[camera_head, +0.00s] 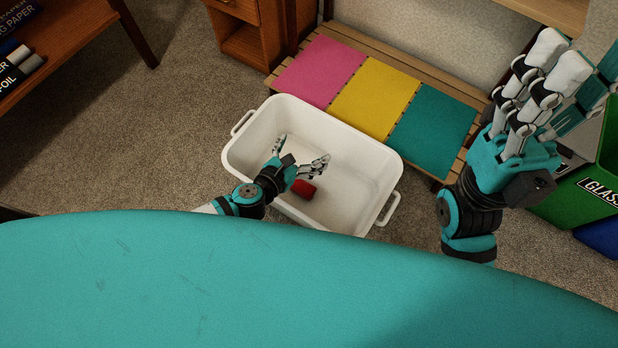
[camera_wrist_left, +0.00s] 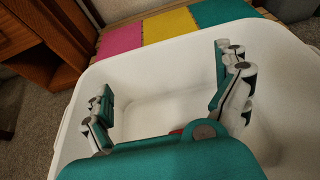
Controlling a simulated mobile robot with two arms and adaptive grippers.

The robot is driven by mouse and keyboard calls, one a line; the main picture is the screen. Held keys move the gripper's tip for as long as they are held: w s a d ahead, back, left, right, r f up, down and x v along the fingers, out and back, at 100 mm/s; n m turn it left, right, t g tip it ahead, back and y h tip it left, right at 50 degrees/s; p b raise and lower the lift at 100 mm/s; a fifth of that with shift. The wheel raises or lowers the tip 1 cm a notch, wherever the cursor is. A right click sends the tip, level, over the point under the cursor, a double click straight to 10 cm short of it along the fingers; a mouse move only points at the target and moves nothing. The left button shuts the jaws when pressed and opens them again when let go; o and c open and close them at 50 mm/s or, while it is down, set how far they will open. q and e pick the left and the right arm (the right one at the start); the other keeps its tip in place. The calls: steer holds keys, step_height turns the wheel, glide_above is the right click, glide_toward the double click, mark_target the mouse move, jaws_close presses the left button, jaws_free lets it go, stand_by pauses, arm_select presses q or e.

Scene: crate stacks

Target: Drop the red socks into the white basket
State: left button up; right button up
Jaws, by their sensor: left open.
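The white basket (camera_head: 370,212) stands on the carpet in the middle of the head view and fills much of the left wrist view (camera_wrist_left: 75,115). The red socks (camera_head: 303,189) show as a small red roll inside the basket, near its near wall. Whether they rest on the floor of it I cannot tell. My left gripper (camera_head: 302,152) is over the basket, open with its fingers spread apart and nothing between them. In the left wrist view only a sliver of red shows behind the palm. My right gripper (camera_head: 560,75) is raised at the right, fingers pointing up.
A slatted bench (camera_head: 438,88) with pink, yellow and teal mats stands behind the basket. A green glass bin (camera_head: 595,195) is at the right, a wooden shelf (camera_head: 75,40) at the upper left. Carpet (camera_head: 150,150) left of the basket is clear.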

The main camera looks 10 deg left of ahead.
arm_select(q)
steer(key=v, duration=0.9)
